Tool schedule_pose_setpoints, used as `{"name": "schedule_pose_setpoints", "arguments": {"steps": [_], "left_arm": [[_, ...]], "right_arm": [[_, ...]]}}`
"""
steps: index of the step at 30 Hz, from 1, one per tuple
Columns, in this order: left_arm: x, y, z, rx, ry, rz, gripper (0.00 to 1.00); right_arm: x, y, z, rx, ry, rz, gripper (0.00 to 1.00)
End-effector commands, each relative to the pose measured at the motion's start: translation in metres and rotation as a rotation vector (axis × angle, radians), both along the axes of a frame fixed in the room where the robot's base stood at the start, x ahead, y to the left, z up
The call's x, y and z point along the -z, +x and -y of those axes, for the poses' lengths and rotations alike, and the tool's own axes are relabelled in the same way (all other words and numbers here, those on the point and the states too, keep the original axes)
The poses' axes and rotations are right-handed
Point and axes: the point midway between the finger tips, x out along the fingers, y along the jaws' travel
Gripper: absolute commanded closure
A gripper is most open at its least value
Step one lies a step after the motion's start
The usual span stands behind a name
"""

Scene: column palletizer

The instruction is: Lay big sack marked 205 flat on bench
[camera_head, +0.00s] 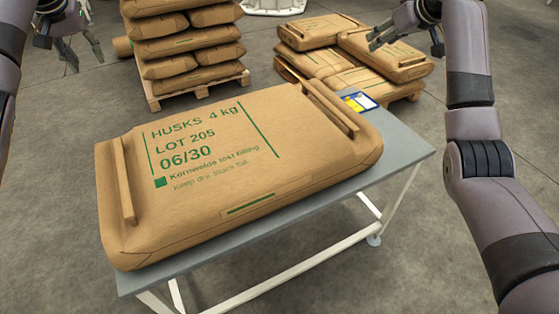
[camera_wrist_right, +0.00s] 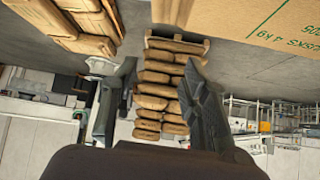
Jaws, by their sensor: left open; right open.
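The big brown sack marked LOT 205 (camera_head: 215,215) lies flat on the grey bench (camera_head: 405,150), print side up. It covers most of the top, and its left end reaches the bench's edge. Part of the sack also shows at the top right of the right wrist view (camera_wrist_right: 265,25), upside down. My left gripper (camera_head: 84,58) is open and empty at the upper left, clear of the sack. My right gripper (camera_head: 405,42) is open and empty beyond the bench's far right corner, apart from the sack. Its open fingers also show in the right wrist view (camera_wrist_right: 160,80).
A tall sack stack (camera_head: 190,48) stands on a wooden pallet (camera_head: 195,88) behind the bench. A lower sack pile (camera_head: 345,68) is behind it to the right. A blue and yellow label card (camera_head: 360,101) lies at the bench's far edge. Floor is clear to the right.

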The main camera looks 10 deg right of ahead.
Motion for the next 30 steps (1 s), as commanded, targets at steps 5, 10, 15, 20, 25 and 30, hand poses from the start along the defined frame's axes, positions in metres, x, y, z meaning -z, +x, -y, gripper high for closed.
{"name": "schedule_pose_setpoints", "arguments": {"steps": [5, 10, 15, 20, 25, 30], "left_arm": [[0.000, 0.000, 0.000, 0.001, 0.000, 0.000, 0.59], [0.000, 0.000, 0.001, 0.001, 0.000, 0.000, 0.59], [0.000, 0.000, 0.000, 0.001, 0.000, 0.000, 0.59], [0.000, 0.000, 0.000, 0.001, 0.000, 0.000, 0.59], [0.000, 0.000, 0.000, 0.001, 0.000, 0.000, 0.59], [0.000, 0.000, 0.000, 0.001, 0.000, 0.000, 0.59]], "right_arm": [[-0.004, -0.003, 0.001, 0.001, 0.000, 0.002, 0.59], [-0.025, -0.020, 0.004, -0.002, -0.002, 0.005, 0.59], [-0.052, -0.044, 0.008, -0.006, -0.004, 0.005, 0.59], [-0.073, -0.063, 0.011, -0.011, -0.004, 0.004, 0.59], [-0.085, -0.074, 0.012, -0.013, -0.004, 0.002, 0.59], [-0.087, -0.076, 0.012, -0.013, -0.003, 0.001, 0.59]]}}
